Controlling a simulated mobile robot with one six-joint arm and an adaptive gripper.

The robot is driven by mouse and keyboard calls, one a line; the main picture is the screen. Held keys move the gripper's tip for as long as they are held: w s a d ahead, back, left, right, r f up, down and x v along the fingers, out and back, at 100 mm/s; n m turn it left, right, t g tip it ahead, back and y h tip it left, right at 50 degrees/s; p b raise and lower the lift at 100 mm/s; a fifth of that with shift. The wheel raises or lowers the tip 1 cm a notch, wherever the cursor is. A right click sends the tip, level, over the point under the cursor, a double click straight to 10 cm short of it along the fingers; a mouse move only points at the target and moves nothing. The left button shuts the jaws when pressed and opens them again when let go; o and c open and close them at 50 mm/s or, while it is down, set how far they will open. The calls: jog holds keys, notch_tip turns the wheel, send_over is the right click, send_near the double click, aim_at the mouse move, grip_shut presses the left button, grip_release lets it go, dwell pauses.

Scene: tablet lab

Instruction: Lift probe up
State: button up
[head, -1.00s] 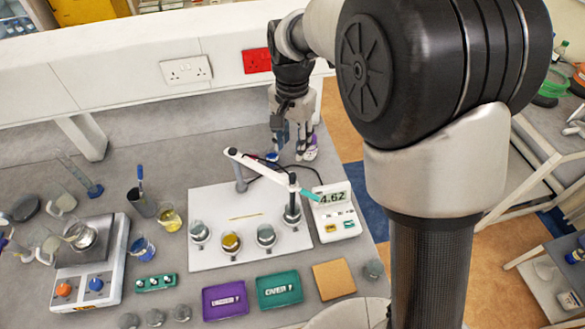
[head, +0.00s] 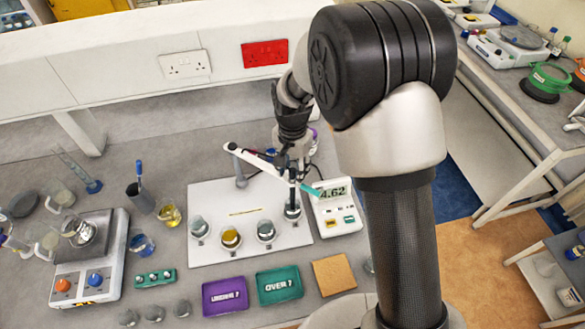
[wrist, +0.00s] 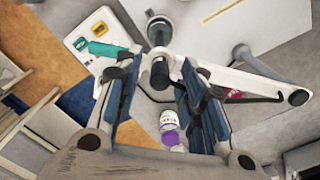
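The white probe arm (head: 262,162) reaches from its stand (head: 240,178) to a joint above the right-hand jar (head: 292,212) on the white board. The dark, upright probe (wrist: 160,72) hangs from the arm's end in the wrist view, with a teal grip (wrist: 108,49) beside it. My gripper (head: 294,165) is over the arm's end, fingers pointing down. In the wrist view my gripper (wrist: 159,80) is open, its blue-padded fingers apart on either side of the probe's end. I cannot tell whether they touch it. The probe's tip is hidden.
The meter (head: 336,208) reads 4.62, right of the jar. Several jars stand along the board (head: 212,253). A purple tray (head: 225,296), a teal tray (head: 279,287) and a cork mat (head: 334,274) lie in front. A purple-labelled bottle (wrist: 170,128) stands behind the arm.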

jog(key=shift+c, duration=0.2)
grip_shut()
dwell(0.5)
